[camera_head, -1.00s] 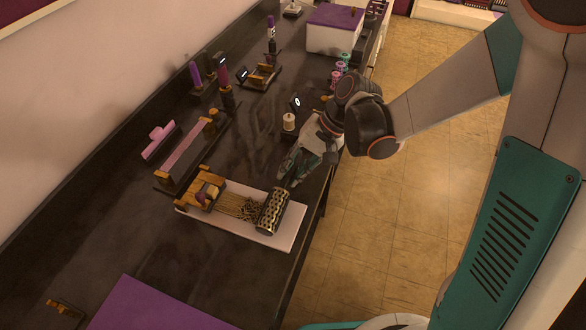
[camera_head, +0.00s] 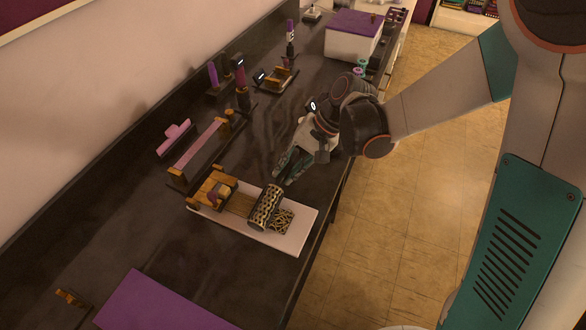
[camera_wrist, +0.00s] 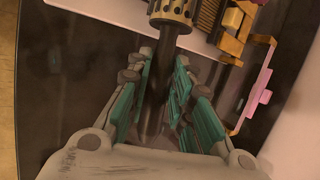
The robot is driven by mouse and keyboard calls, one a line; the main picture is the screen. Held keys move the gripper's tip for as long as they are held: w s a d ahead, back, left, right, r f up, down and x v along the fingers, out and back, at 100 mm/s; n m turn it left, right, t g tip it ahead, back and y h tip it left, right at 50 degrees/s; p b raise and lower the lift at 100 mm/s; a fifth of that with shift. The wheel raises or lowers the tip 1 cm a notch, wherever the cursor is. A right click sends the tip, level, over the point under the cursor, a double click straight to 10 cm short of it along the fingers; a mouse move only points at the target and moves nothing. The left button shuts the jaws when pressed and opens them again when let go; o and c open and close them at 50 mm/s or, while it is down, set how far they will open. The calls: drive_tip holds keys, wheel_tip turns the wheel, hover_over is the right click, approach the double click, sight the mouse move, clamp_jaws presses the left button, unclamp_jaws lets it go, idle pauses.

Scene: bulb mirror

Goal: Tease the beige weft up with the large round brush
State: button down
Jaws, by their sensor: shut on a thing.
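The large round brush (camera_head: 265,206) has a dark patterned barrel with pale openings and lies across the weft on the pale board. My gripper (camera_head: 285,176) is shut on its dark handle; in the wrist view my gripper (camera_wrist: 160,95) has the handle between its teal fingers and the brush barrel (camera_wrist: 172,11) at the top. The beige weft (camera_head: 239,203) runs straight from a wooden clamp (camera_head: 213,188) to the barrel. Beyond the barrel, its free end (camera_head: 283,220) spreads in a tangled, looped patch on the board. The part under the barrel is hidden.
The pale board (camera_head: 290,240) lies near the counter's front edge. A pink bar on a wooden stand (camera_head: 200,144), a pink clip (camera_head: 174,137) and upright brushes (camera_head: 240,88) stand behind it. A purple mat (camera_head: 150,302) lies nearer; dark counter between is clear.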

drive_tip(key=shift+w+a, duration=0.45)
drive_tip(key=shift+a, duration=0.65)
drive_tip(key=shift+w+a, duration=0.5)
drive_tip(key=shift+a, duration=0.65)
drive_tip(key=shift+w+a, duration=0.45)
drive_tip(key=shift+a, duration=0.65)
drive_tip(key=shift+r, duration=0.2)
wheel_tip(320, 180, up, 7)
drive_tip(key=p, duration=0.4)
drive_tip(key=shift+f, duration=0.15)
